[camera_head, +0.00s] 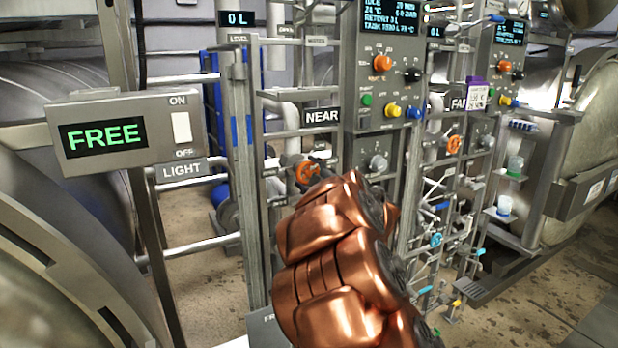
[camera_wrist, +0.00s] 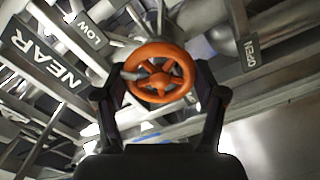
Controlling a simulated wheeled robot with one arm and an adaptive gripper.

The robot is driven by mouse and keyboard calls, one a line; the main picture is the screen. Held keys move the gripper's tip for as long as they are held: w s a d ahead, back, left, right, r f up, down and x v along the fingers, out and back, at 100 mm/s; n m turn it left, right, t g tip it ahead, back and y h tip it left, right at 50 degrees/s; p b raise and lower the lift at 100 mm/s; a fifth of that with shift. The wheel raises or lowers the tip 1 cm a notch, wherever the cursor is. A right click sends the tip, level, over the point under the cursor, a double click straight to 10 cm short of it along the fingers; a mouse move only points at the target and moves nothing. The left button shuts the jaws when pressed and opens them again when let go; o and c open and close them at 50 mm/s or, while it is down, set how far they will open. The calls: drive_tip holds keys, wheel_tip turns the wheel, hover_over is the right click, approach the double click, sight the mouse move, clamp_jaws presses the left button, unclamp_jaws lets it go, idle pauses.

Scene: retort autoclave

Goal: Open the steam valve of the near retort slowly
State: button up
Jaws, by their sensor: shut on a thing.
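The near retort's steam valve is an orange spoked handwheel (camera_wrist: 160,73), centred in the wrist view between the two dark fingers of my gripper (camera_wrist: 161,98). The fingers are shut on the wheel from both sides. In the head view the orange wheel (camera_head: 307,173) shows just past my copper-coloured arm, which hides my gripper and part of the valve. The NEAR sign (camera_head: 322,116) is above the wheel; it also shows at the left in the wrist view (camera_wrist: 47,62).
The near control panel (camera_head: 382,70) is above and right of the wheel. Another orange wheel (camera_head: 454,145) is by the FAR sign (camera_head: 459,104). A FREE display box (camera_head: 127,131) stands at left. Pipes and rails crowd the wheel. Open floor lies at lower right.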

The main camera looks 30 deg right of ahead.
idle(0.3)
drive_tip(key=o, duration=1.1)
drive_tip(key=shift+o, duration=0.2)
drive_tip(key=s+a, duration=0.1)
drive_tip(key=s, duration=1.1)
idle(0.7)
